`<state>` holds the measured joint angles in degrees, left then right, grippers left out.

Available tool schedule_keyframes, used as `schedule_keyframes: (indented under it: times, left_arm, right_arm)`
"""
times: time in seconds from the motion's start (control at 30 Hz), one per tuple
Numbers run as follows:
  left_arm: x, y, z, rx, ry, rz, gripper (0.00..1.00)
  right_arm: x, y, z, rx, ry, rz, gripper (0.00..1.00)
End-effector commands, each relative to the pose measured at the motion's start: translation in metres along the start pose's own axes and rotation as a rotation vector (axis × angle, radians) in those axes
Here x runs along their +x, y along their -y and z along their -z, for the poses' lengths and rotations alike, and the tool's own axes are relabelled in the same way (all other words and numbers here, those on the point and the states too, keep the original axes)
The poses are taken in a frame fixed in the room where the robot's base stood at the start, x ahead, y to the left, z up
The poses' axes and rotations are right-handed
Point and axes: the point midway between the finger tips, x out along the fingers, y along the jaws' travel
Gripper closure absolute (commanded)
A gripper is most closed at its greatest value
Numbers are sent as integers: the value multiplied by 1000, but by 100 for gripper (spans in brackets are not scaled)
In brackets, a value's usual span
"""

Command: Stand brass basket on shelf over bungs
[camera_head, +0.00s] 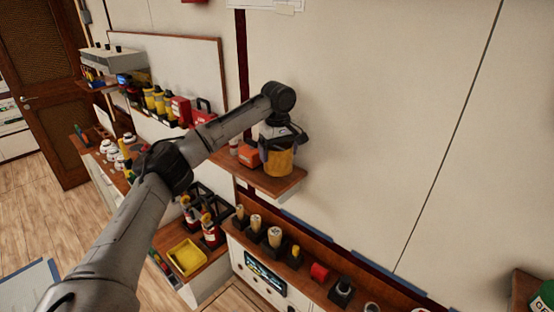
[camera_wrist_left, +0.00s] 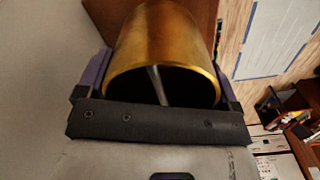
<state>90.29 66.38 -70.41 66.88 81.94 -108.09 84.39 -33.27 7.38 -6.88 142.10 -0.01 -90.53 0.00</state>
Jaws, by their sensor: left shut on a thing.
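The brass basket (camera_head: 280,163) is a gold cylinder. In the head view it is upright at a small brown wall shelf (camera_head: 288,186); I cannot tell whether its base touches the board. My left gripper (camera_head: 279,150) comes from above and is shut on the basket, with one finger on each side. In the left wrist view the brass basket (camera_wrist_left: 165,45) fills the space between the fingers, its dark open mouth facing the camera. Pale-topped pegs (camera_head: 275,236), perhaps the bungs, stand on the bench below the shelf. My right gripper is out of view.
An orange-red box (camera_head: 249,155) sits on the shelf left of the basket. A longer shelf at left holds yellow bottles and a red case (camera_head: 203,112). A yellow tray (camera_head: 187,257) lies below. The wall right of the shelf is bare.

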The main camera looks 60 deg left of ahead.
Motion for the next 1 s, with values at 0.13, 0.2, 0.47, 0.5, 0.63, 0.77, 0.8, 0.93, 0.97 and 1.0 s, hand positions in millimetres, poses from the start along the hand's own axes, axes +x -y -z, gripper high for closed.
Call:
schedule_keyframes:
  times: [0.13, 0.2, 0.47, 0.5, 0.63, 0.77, 0.8, 0.93, 0.97, 1.0]
  left_arm:
    - [18, 1, 0, -1, -1, 3, 46]
    - [24, 1, 0, -1, 0, 2, 46]
    - [30, 0, 0, -2, 1, 0, 46]
    - [30, 0, 0, -1, 1, 1, 46]
    - [32, 0, 0, -1, 0, 2, 13]
    - [31, 0, 0, -1, 0, 2, 0]
    - [31, 0, 0, -1, 0, 2, 0]
    - [31, 0, 0, -1, 0, 2, 0]
    - [31, 0, 0, -1, 0, 1, 0]
    - [31, 0, 0, -1, 0, 1, 0]
  right_arm:
    - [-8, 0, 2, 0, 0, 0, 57]
    - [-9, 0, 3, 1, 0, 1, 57]
    - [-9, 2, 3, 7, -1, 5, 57]
    - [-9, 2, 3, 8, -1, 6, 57]
    - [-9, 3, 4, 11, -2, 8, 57]
    - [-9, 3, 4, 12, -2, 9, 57]
    - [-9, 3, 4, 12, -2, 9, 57]
    - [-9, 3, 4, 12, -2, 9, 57]
    - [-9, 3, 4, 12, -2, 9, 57]
    - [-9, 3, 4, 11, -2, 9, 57]
